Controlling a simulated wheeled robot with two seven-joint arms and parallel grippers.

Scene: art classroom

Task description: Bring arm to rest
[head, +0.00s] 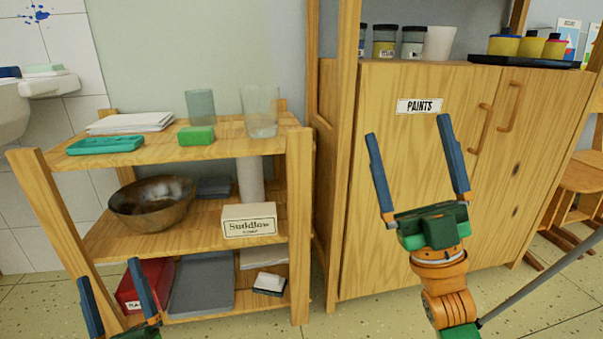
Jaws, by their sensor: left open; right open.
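My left gripper (113,292) is open and empty at the bottom left of the head view, in front of the lower part of a wooden shelf rack. Only its fingers and a little of its body show. My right gripper (411,156) is open and empty, its fingers pointing up, in front of a wooden cabinet labelled PAINTS. The orange and green wrist of my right arm shows below it.
The shelf rack (300,225) holds a bowl (152,203), a glass (260,112), a green block (196,136) and a box (249,220). The cabinet (390,240) carries jars and a dark tray (528,61). The floor (345,318) between them is clear.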

